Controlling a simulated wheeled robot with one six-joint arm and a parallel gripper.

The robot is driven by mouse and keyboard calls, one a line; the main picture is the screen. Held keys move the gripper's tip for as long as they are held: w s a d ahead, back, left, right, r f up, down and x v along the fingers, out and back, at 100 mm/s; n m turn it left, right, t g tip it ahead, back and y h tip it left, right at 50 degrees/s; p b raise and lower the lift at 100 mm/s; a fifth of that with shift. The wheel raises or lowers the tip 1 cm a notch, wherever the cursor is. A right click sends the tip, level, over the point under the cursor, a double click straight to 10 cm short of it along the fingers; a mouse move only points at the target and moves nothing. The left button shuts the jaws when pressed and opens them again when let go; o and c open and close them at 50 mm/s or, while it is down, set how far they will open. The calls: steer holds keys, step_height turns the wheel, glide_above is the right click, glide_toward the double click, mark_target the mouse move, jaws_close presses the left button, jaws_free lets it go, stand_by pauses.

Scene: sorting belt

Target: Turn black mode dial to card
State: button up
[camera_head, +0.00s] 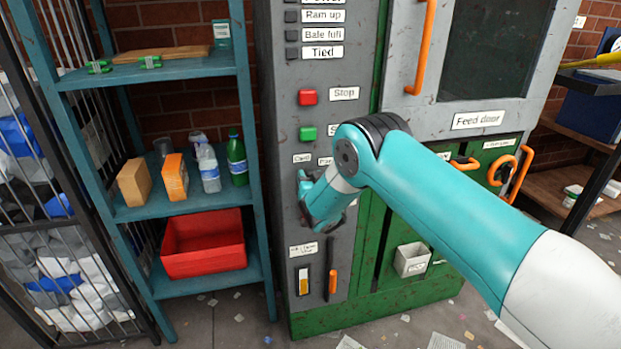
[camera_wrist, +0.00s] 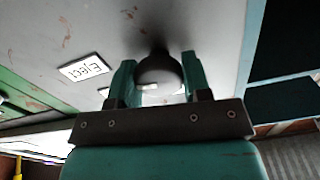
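The black mode dial (camera_wrist: 158,68) shows in the wrist view as a dark rounded knob standing out from the grey panel. My gripper (camera_wrist: 159,75) has one teal finger on each side of it, with no clear gap between fingers and knob. In the head view my gripper (camera_head: 318,203) is at the grey control panel, below the card label (camera_head: 302,158) and a second, partly hidden label. There my gripper and wrist hide the dial, and I cannot tell which way it points.
A red button (camera_head: 307,97) and a green button (camera_head: 308,133) are above my gripper on the panel. An eject label (camera_wrist: 85,67) shows beside the dial. An orange-handled lever (camera_head: 332,282) is below. A teal shelf (camera_head: 187,204) with bottles, boxes and a red bin stands left.

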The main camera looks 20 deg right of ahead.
steer(key=shift+f+n+b, duration=0.1)
steer(key=shift+n+b, duration=0.3)
steer(key=shift+b, duration=0.05)
steer(key=n+b, duration=0.3)
steer(key=shift+a+n, duration=0.1)
steer(key=shift+n, duration=0.3)
steer(key=n+b, duration=0.2)
steer(key=n, duration=0.3)
steer(key=shift+a, duration=0.1)
steer(key=n, duration=0.5)
steer(key=shift+n+b, duration=0.35)
steer(key=shift+n, duration=0.05)
steer(key=shift+a+f+n, duration=0.1)
steer(key=shift+n, duration=2.1)
steer(key=o, duration=0.9)
steer(key=shift+s, duration=0.15)
